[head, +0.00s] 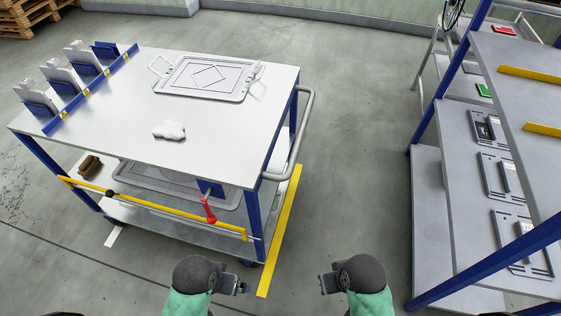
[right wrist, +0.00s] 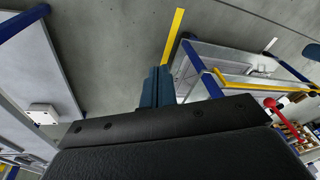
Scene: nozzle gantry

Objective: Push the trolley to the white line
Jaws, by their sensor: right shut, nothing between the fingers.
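The trolley (head: 220,135) stands at left centre in the head view, with a white top, blue frame and grey tube handle (head: 303,125) on its right end. The white line (head: 115,236) shows as a short strip on the floor by its lower left side, partly hidden by the trolley. It also shows in the right wrist view (right wrist: 269,44). My left gripper (head: 246,287) is below the trolley's near right corner, apart from the handle; its jaw state is unclear. My right gripper (head: 321,284) is shut and empty, right of it; its blue fingers (right wrist: 157,86) show in the wrist view.
A yellow floor line (head: 283,228) runs along the trolley's right end. A blue-framed rack (head: 428,160) with fixtures stands at right, with clear floor between. The trolley carries a tray (head: 207,78), a white part (head: 169,131) and a red lever (head: 209,210). A pallet (head: 30,14) lies far left.

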